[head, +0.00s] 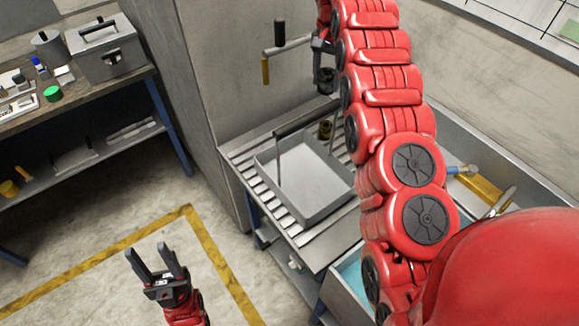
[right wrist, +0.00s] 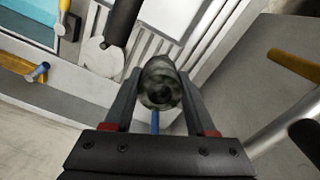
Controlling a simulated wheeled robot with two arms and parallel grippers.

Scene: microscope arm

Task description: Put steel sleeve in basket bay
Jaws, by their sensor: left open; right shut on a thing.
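My right gripper (head: 322,62) is raised at the top of the head view, above and behind the grey basket (head: 292,212). In the right wrist view, its jaws (right wrist: 160,95) are shut on a dark, mottled metal cylinder (right wrist: 160,82), seen end-on, apparently the steel sleeve. It also shows small and dark in the head view (head: 326,82). The basket sits on a slatted rack, with a dark handle bar over it; my right arm hides its right part. I cannot tell its bays apart. My left gripper (head: 157,264) is open and empty above the floor at lower left.
A crank with a yellow grip (head: 265,70) juts out left of my right gripper. A bench (head: 125,85) with a grey box (head: 105,48) stands at the left. The floor between is clear.

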